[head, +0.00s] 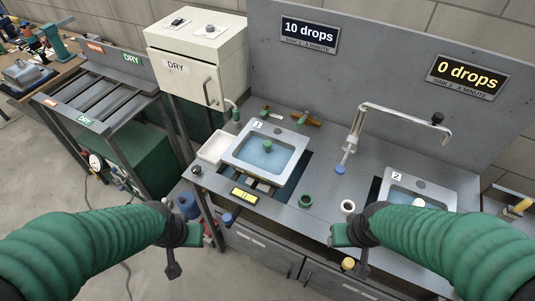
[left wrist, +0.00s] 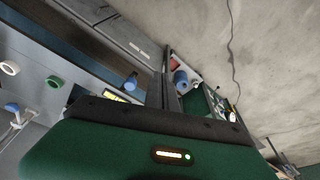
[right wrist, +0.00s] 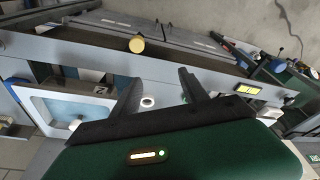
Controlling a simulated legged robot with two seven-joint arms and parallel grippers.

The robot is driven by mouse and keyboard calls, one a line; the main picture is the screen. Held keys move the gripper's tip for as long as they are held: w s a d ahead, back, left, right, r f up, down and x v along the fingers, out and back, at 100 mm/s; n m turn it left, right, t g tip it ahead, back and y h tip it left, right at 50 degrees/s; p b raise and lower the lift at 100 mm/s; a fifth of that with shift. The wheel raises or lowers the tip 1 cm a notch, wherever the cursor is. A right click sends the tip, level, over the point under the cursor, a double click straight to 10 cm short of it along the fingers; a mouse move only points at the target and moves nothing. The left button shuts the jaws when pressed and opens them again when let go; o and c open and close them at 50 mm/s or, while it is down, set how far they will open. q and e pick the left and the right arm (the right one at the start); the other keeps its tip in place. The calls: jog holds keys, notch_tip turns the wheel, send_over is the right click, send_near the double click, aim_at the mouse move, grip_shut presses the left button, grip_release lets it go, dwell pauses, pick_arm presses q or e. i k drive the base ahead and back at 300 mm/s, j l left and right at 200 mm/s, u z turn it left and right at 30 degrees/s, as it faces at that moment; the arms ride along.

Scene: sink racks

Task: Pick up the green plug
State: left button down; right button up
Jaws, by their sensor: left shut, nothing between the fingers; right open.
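A small green plug-like piece (head: 267,146) stands in the water of the left sink (head: 246,168), marked 1. A separate green ring (head: 305,200) sits on the counter right of that sink; it also shows in the left wrist view (left wrist: 55,81). My left gripper (head: 172,270) is shut and empty, in front of the counter at the left, well apart from both green pieces. My right gripper (head: 350,258) is open and empty near the counter's front edge; its two spread fingers show in the right wrist view (right wrist: 159,78).
A white ring (head: 347,207) and a blue-tipped piece (head: 340,169) are on the counter between the sinks. A tall faucet (head: 400,112) arches over the right sink (head: 412,187). A white tray (head: 214,147) lies left of sink 1. A yellow knob (head: 348,264) is at the front edge.

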aim_at(266, 145)
jog(key=i+j, duration=0.6)
jog(key=z, duration=0.4)
jog(key=i+j+z, duration=0.15)
jog(key=z, duration=0.25)
jog(key=j+z, duration=0.1)
jog(key=z, duration=0.25)
